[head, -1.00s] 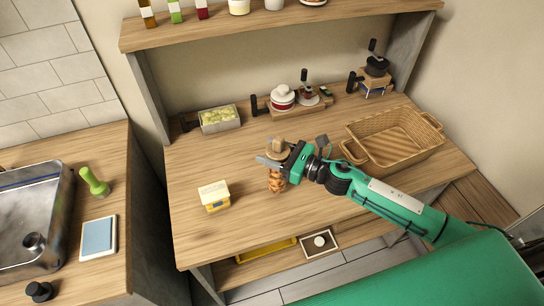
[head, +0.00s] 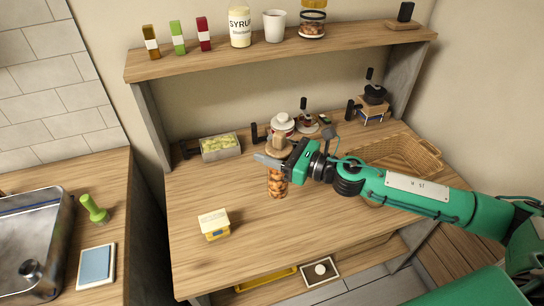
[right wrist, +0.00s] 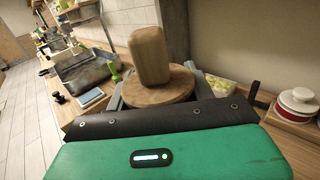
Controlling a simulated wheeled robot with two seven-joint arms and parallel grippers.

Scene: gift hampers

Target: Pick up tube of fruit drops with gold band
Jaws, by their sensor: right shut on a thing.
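My right gripper (head: 278,164) is shut on a clear jar (head: 277,184) with orange-brown contents and a round wooden lid with a knob. The jar is upright and appears to be above the table. In the right wrist view its wooden lid (right wrist: 157,90) sits between the fingers. Three slim tubes stand on the upper shelf: amber (head: 150,40), green (head: 177,38) and red (head: 203,34), each with a pale band. I cannot tell a gold band on any of them. My left gripper is not in view.
A wicker basket (head: 428,157) is at the table's right. A yellow-and-white box (head: 214,224) stands front left, and a tray of greenish filling (head: 220,148) at the back.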

